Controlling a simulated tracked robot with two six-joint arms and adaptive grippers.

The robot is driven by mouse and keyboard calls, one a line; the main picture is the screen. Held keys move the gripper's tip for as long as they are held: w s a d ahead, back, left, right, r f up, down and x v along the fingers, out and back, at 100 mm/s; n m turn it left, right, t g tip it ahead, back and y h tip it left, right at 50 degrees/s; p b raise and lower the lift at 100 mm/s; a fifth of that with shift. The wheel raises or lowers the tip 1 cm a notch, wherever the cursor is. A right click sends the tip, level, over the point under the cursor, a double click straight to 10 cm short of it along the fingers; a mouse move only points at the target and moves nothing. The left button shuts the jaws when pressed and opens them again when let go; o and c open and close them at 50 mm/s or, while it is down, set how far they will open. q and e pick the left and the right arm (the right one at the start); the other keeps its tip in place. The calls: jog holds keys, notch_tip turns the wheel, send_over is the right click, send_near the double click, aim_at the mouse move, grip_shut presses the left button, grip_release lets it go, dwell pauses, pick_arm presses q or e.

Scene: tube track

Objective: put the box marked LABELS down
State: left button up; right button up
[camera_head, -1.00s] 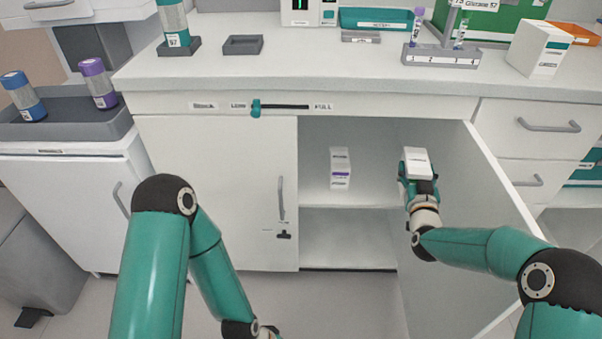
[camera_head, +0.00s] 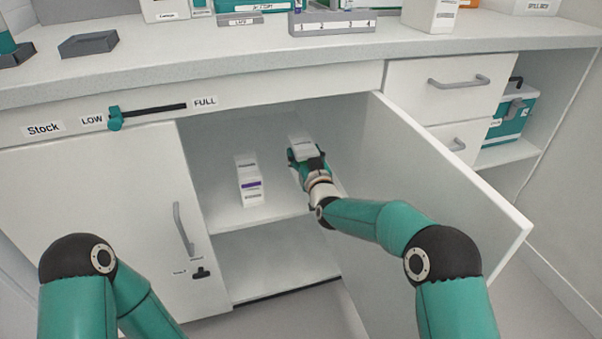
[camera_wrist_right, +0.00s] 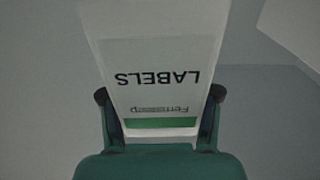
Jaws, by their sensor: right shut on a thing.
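The white box marked LABELS (camera_head: 302,145) is between the fingers of my right gripper (camera_head: 306,157), inside the open cupboard at the right of its upper shelf. In the right wrist view the box (camera_wrist_right: 155,55) shows its LABELS print upside down, with a green band below, and my right gripper's fingers (camera_wrist_right: 160,110) press its two sides. I cannot tell whether the box's underside touches the shelf (camera_head: 222,216). My left gripper is out of view; only part of my left arm shows at the lower left.
Another white box with a purple band (camera_head: 250,182) stands on the same shelf, left of the held box with a gap between. The lower compartment (camera_head: 275,262) looks empty.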

notch_tip(320, 180, down, 5)
jog(key=shift+b, duration=1)
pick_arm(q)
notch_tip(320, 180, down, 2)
pick_arm(e)
jog(key=shift+r, duration=0.1)
jog(key=o, duration=1.3)
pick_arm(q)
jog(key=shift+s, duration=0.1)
pick_arm(e)
jog(key=shift+s, duration=0.15)
